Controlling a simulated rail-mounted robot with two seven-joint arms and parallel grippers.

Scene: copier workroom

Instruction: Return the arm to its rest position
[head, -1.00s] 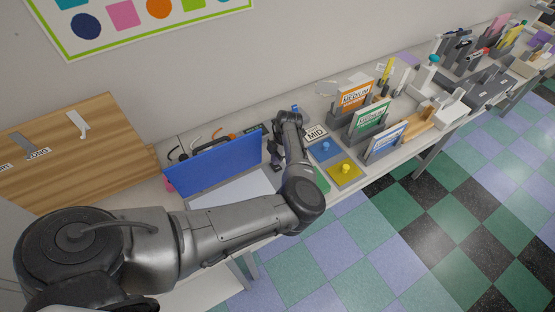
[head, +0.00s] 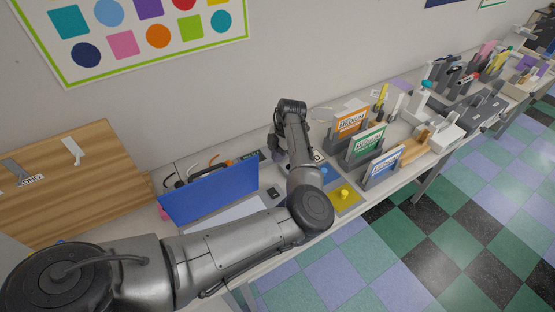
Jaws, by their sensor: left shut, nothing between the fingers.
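My left arm comes in from the lower left, bends at the elbow and reaches up over the bench. My left gripper (head: 277,147) is small and dark, on the far side of the forearm, below the wrist. It is shut and empty, above the bench beside the blue panel, with no contact that I can make out. The forearm hides part of the bench and of the label plate behind it. My right gripper is not in view.
A blue upright panel (head: 210,193) stands left of the forearm. To the right are a yellow block (head: 344,195), a blue block (head: 326,173) and orange (head: 351,122), green (head: 367,143) and blue-white (head: 386,161) signs in holders. A wooden board (head: 70,185) stands at left.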

